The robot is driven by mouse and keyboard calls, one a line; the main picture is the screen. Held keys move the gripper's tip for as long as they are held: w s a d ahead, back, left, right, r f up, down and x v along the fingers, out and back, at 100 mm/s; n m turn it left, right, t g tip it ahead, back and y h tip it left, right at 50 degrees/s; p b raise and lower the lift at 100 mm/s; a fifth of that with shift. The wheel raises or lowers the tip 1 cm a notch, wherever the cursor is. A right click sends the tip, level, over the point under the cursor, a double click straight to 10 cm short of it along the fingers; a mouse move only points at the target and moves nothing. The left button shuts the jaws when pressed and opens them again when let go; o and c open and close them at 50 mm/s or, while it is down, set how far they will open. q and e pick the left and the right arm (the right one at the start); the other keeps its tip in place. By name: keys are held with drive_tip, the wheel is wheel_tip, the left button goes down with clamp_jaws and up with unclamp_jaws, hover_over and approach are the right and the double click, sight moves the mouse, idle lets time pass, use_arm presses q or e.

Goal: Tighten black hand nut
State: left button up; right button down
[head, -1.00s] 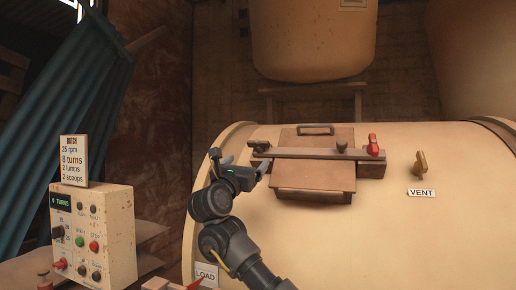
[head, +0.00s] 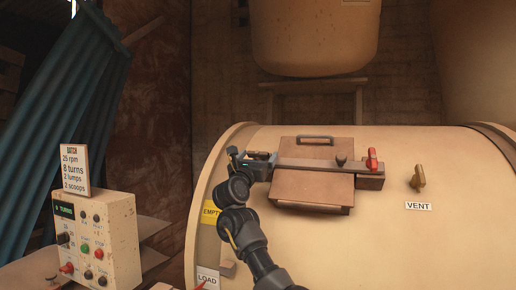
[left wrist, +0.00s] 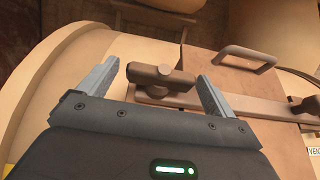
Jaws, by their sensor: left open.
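The hand nut (left wrist: 163,78), a dark brownish-black T-shaped knob, sits at the left end of the clamp bar (head: 318,165) across the drum's hatch. My left gripper (head: 260,157) is at that end of the bar and largely hides the nut in the head view. In the left wrist view, the gripper (left wrist: 158,72) is open, with one finger on each side of the nut. Gaps show between the nut and both fingers. My right gripper is not in view.
The hatch plate (head: 310,188) has a handle (head: 316,140) behind the bar. A dark knob (head: 341,158) stands mid-bar and a red hand nut (head: 372,158) at its right end. A vent valve (head: 417,178) is farther right. A control box (head: 110,235) stands left.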

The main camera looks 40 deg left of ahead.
use_arm(q)
drive_tip(key=shift+w+a, duration=0.1)
drive_tip(key=shift+w, duration=0.25)
drive_tip(key=shift+c, duration=0.4)
